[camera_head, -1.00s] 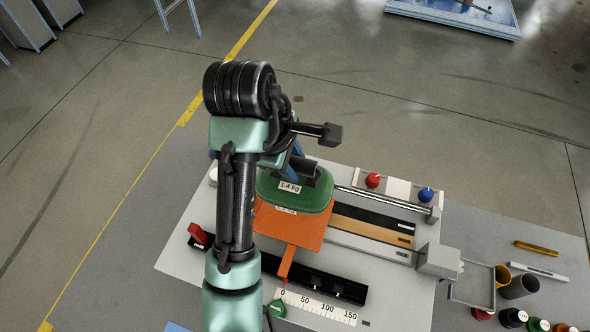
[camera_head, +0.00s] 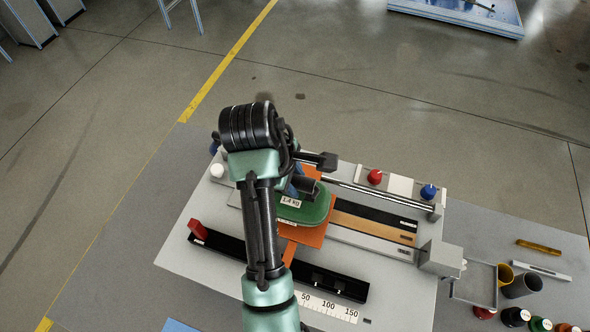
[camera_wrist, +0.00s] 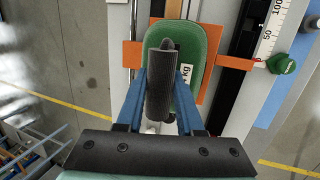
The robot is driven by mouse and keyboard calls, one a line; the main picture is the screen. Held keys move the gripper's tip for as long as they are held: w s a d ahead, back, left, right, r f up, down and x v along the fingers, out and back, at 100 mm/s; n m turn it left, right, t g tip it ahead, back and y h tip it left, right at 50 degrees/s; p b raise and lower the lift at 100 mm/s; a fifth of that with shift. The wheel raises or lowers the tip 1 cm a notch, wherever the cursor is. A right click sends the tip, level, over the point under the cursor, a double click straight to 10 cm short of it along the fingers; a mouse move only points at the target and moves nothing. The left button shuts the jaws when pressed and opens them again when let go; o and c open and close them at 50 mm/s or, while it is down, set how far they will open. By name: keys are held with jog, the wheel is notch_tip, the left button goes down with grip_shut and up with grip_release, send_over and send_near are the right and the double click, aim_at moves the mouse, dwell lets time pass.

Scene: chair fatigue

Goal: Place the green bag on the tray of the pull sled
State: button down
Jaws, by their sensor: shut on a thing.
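The green bag (camera_head: 312,208) has a white 1.4 kg label and a dark cylindrical handle. It also shows in the wrist view (camera_wrist: 207,45). My gripper (camera_head: 300,186) is shut on the handle, with its blue fingers either side of it in the wrist view (camera_wrist: 163,78). The bag is over the orange tray (camera_head: 312,238) of the pull sled, whose edges show around it in the wrist view (camera_wrist: 133,54). A second green edge shows under the bag's front; I cannot tell what it is. Contact between bag and tray is unclear.
A black rail with a red block (camera_head: 197,230) and a printed scale (camera_head: 325,307) lie in front of the sled. Red (camera_head: 375,177) and blue (camera_head: 428,191) knobs stand behind, right. Cups (camera_head: 521,286) and small jars are at the right. My arm hides part of the rail.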

jog(key=shift+x, duration=0.9)
jog(key=shift+a+f, duration=0.15)
jog(key=shift+a, duration=0.05)
jog(key=c, duration=0.5)
grip_release()
jog(key=shift+s+f, duration=0.15)
jog(key=shift+s, duration=0.1)
jog(key=shift+c, duration=0.2)
